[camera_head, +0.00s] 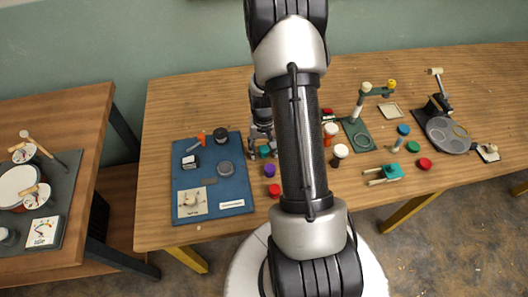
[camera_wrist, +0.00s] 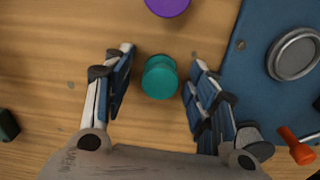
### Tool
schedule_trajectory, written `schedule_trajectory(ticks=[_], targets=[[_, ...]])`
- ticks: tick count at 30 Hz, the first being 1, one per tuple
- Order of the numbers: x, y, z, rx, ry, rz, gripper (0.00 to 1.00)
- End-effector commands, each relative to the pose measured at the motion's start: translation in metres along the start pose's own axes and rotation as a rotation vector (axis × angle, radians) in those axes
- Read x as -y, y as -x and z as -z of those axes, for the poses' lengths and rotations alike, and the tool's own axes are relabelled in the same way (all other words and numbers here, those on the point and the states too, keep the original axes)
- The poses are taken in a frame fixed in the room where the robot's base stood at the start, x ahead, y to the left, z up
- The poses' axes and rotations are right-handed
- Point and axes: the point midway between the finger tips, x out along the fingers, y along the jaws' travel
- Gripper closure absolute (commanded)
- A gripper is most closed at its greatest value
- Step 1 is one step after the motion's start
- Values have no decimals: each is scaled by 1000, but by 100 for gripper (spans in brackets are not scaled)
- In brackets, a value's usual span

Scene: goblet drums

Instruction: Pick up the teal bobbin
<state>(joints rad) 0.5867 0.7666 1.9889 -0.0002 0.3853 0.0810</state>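The teal bobbin (camera_wrist: 160,78) stands on the wooden table in the wrist view, between the two fingers of my gripper (camera_wrist: 160,82). The fingers are apart, with a gap between each finger and the bobbin. In the head view the teal bobbin (camera_head: 264,151) shows just beside my gripper (camera_head: 262,140), right of the blue mat. My arm hides part of the table there.
The blue mat (camera_head: 235,187) with a grey round tin lies close on the left. A purple bobbin (camera_head: 270,170) and a red one (camera_head: 275,190) stand nearer the front edge. An orange-handled tool (camera_wrist: 297,147) lies on the mat side. Several coloured pieces stand right of my arm.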

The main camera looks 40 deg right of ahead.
Motion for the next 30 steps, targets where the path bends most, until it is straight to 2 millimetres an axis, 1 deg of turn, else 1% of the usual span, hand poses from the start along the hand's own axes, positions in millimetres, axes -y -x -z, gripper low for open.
schedule_trajectory(ticks=[2,15,25,29,30], targets=[[0,0,0,0,0,0,53],[0,0,0,1,0,0,83],[0,3,0,0,0,0,84],[0,14,0,-1,0,0,84],[0,20,0,-2,0,0,84]])
